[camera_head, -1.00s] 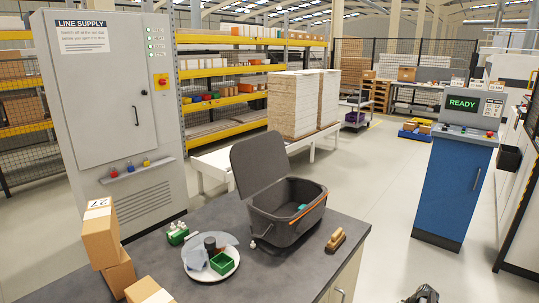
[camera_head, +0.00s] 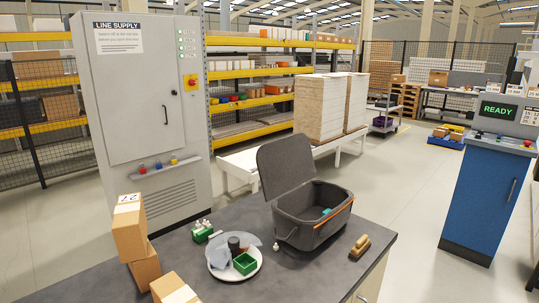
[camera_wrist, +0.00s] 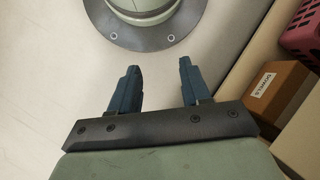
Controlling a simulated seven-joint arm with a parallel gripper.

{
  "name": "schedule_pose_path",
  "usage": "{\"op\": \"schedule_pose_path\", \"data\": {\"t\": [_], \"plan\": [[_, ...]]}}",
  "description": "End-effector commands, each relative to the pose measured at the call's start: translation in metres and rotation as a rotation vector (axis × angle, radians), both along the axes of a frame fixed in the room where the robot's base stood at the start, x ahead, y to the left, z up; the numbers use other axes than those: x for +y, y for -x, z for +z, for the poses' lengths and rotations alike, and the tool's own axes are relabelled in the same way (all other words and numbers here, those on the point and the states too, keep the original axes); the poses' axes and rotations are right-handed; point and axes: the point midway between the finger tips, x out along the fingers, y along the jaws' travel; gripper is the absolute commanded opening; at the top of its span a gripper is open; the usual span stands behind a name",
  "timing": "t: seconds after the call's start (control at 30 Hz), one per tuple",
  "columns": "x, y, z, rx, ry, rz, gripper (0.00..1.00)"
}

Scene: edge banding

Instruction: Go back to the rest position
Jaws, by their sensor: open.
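My gripper (camera_wrist: 155,84) shows in the wrist view with its two dark blue fingers apart and nothing between them. It is over a pale floor, close to a round grey flange (camera_wrist: 143,30) with bolts at the top of the view. My gripper does not show in the head view.
A dark worktop (camera_head: 185,270) holds an open lidded bin (camera_head: 310,225), a white plate (camera_head: 222,274) with a green box, a wooden-handled brush (camera_head: 359,246) and stacked cartons (camera_head: 130,235). In the wrist view a labelled brown box (camera_wrist: 275,92) and a pink crate (camera_wrist: 303,35) are at right.

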Motion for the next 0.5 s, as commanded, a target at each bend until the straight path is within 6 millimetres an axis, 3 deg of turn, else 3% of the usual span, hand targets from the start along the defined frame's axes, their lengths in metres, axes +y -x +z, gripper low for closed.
{"op": "schedule_pose_path", "data": {"t": [0.03,0.2,0.5], "plan": [[0.006,0.023,0.006,0.021,0.017,0.022,0.47],[0.014,0.06,0.012,0.058,0.064,0.062,0.47],[0.014,0.064,0.013,0.062,0.07,0.066,0.47]]}}
